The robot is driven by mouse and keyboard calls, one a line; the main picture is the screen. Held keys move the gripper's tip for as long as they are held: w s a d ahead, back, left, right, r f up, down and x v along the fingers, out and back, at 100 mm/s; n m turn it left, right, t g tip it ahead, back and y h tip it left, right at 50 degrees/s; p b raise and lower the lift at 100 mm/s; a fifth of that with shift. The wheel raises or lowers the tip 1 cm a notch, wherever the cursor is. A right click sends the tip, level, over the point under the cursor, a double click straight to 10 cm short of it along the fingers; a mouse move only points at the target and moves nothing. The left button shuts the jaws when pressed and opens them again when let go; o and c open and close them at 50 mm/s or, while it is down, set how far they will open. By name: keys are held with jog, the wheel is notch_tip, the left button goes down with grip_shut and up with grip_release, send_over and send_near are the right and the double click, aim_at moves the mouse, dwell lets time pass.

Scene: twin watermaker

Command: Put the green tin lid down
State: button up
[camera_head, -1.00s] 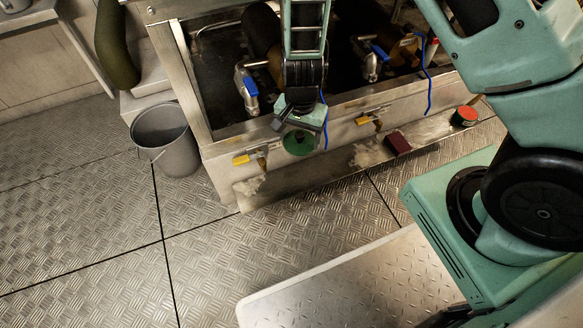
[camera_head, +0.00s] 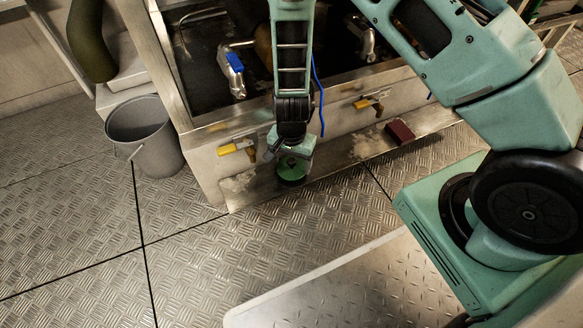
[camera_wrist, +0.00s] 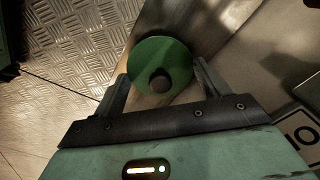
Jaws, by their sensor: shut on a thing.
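My gripper (camera_head: 290,160) is shut on the lid and points down at the metal ledge along the front of the machine. In the wrist view my gripper (camera_wrist: 158,80) has one finger on each side of the lid. The lid is low, close to the ledge. I cannot tell whether it touches the ledge.
A dark red block (camera_head: 400,132) lies on the ledge (camera_head: 345,160) to the right. Yellow-handled valves (camera_head: 237,147) stick out from the machine's front just above the ledge. A grey bucket (camera_head: 145,140) stands on the floor at left. The patterned floor (camera_head: 200,270) in front is clear.

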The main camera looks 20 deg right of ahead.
jog(key=shift+f, duration=0.85)
jog(key=shift+r, duration=0.1)
jog(key=o, duration=1)
jog(key=shift+c, duration=0.2)
